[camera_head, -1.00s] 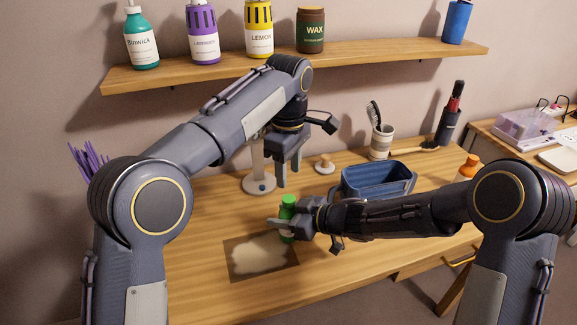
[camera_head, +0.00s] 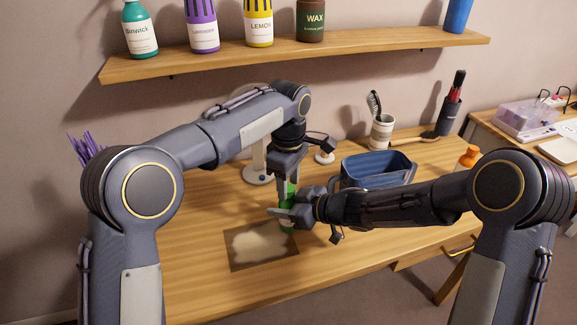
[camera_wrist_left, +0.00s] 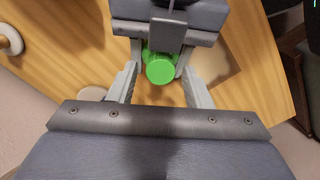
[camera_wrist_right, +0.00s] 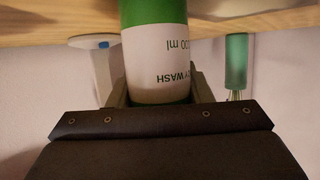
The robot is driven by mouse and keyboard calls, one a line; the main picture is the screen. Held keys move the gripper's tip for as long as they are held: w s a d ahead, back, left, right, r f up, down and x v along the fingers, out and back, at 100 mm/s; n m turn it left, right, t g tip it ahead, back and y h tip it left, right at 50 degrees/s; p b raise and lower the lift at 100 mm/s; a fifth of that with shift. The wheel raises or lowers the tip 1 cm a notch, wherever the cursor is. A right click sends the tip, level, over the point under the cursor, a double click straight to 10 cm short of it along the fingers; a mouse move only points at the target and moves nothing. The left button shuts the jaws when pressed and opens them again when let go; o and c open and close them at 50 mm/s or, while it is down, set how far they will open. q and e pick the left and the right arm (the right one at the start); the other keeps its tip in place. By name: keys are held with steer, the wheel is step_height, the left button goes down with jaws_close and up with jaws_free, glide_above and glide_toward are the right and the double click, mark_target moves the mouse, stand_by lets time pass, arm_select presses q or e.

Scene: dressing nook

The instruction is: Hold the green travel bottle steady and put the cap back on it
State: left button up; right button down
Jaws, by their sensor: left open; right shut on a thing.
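The green travel bottle (camera_head: 288,229) stands upright near the brown mat, partly hidden by both grippers. In the right wrist view its white label (camera_wrist_right: 156,62) appears upside down, with my right gripper (camera_wrist_right: 158,88) shut around it. My right gripper (camera_head: 278,217) also shows in the head view. My left gripper (camera_head: 288,188) is open above it, pointing down at the bottle's top. In the left wrist view the round green cap (camera_wrist_left: 160,69) lies between the open left fingers (camera_wrist_left: 160,78), on top of the bottle. I cannot tell how firmly it is seated.
A brown mat with a pale patch (camera_head: 260,245) lies in front. A blue bin (camera_head: 378,170) stands right of the grippers, with an orange-capped bottle (camera_head: 468,157) beyond. A white round stand (camera_head: 257,173) and small knobbed disc (camera_head: 325,157) are behind. A shelf (camera_head: 300,53) runs above.

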arm_select(q)
steer(key=shift+f, duration=0.35)
steer(key=shift+c, duration=0.4)
jaws_close()
steer(key=m, duration=0.6)
steer(key=shift+m, duration=0.3)
steer(key=shift+o, duration=0.7)
jaws_free()
steer(key=shift+r, duration=0.1)
